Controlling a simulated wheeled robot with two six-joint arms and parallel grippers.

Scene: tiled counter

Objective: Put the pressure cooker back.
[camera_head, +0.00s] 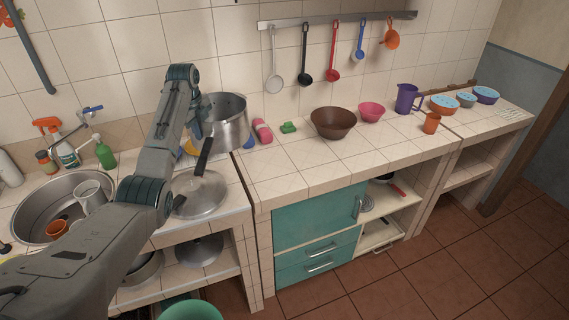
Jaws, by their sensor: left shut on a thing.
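A deep steel pot (231,130), which looks like the pressure cooker, is at the back of the left counter, right of my arm. My left gripper (197,126) is at the pot's left side and shut on it; my arm and the pot partly hide the fingers. I cannot tell whether the pot's base touches the counter. A shallow round steel piece with a long black handle (203,158), a pan or lid, lies in front of the pot. My right gripper is not in view.
A sink (35,207) holding cups is at left, with bottles behind it. A pink object (262,131), a green sponge (288,127) and a brown bowl (333,122) stand right of the pot. The front of the middle counter (300,165) is clear. Shelves below hold pans.

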